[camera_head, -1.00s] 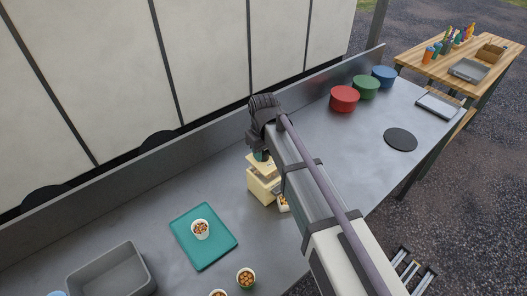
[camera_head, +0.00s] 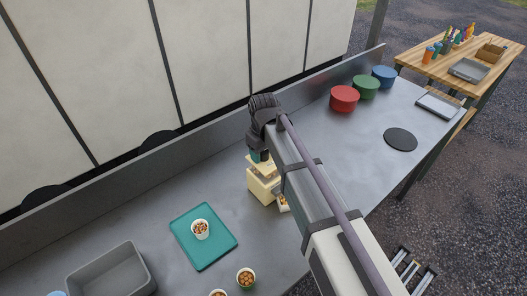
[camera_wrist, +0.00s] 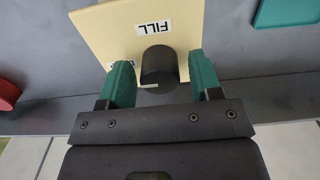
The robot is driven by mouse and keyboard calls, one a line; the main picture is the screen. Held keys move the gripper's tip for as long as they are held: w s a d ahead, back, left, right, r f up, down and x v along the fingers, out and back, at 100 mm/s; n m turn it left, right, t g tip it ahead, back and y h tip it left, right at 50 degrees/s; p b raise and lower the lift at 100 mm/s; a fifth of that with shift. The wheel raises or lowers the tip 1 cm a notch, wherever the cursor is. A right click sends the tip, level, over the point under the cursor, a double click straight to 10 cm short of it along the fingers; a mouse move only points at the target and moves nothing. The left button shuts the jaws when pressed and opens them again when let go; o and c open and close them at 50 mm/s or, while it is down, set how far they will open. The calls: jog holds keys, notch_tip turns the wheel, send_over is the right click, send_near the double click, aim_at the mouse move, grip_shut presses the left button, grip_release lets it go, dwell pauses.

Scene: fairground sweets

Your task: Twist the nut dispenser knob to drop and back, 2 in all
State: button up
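The cream nut dispenser (camera_head: 262,187) stands on the steel counter, partly hidden by my arm. In the wrist view its cream panel (camera_wrist: 111,30) carries a FILL label (camera_wrist: 154,27) and a second label (camera_wrist: 119,63), mostly hidden by my left finger. The round black knob (camera_wrist: 158,63) sticks out from the panel, with a small pale mark (camera_wrist: 148,87) near its lower edge. My gripper (camera_wrist: 160,78) has its two green fingers on either side of the knob, with a narrow gap showing on both sides. It also shows above the dispenser in the head view (camera_head: 259,156).
A teal tray (camera_head: 222,252) holds a cup of sweets (camera_head: 200,229). Another filled cup (camera_head: 245,278) stands near the counter's front edge. A grey bin (camera_head: 83,268) is at lower left. Red (camera_head: 344,99), green (camera_head: 366,87) and blue (camera_head: 384,76) tubs stand at the back right.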

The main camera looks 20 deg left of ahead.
jog(key=shift+o, duration=0.3)
notch_tip(320, 180, up, 11)
jog(key=p, duration=1)
jog(key=shift+p, duration=0.4)
jog(key=shift+f, duration=0.1)
notch_tip(320, 180, down, 11)
jog(key=n+b, duration=1)
jog(key=shift+b, duration=0.4)
jog(key=shift+r, duration=0.25)
